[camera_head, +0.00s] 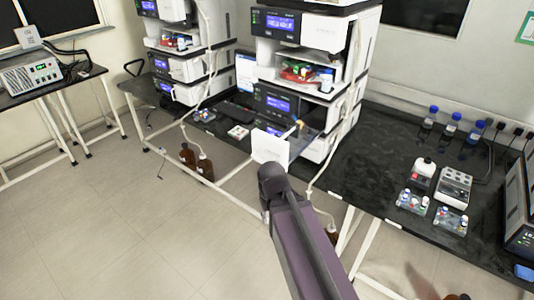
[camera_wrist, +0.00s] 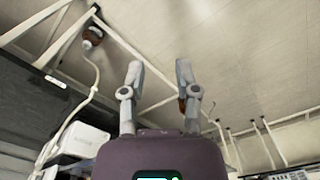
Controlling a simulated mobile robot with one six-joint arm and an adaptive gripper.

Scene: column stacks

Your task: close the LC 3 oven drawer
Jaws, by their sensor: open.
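An open drawer with a white front panel (camera_head: 268,148) sticks out from the near instrument stack (camera_head: 280,98). A small part with a blue and yellow end (camera_head: 297,123) shows behind that panel. I cannot read any LC 3 label. My arm reaches up to just below the white panel in the head view and overlaps its lower edge; I cannot tell whether it touches. The fingers are hidden there. In the wrist view my gripper (camera_wrist: 158,72) is open, with fingers wide apart and nothing between them. Floor and table legs lie beyond the fingers.
A second instrument stack (camera_head: 178,65) stands to the left. The black bench (camera_head: 375,150) holds blue-capped bottles (camera_head: 452,121) and vial racks (camera_head: 413,201) at right. Brown bottles (camera_head: 205,167) stand on the floor by the bench legs. Open floor (camera_head: 130,220) lies at left.

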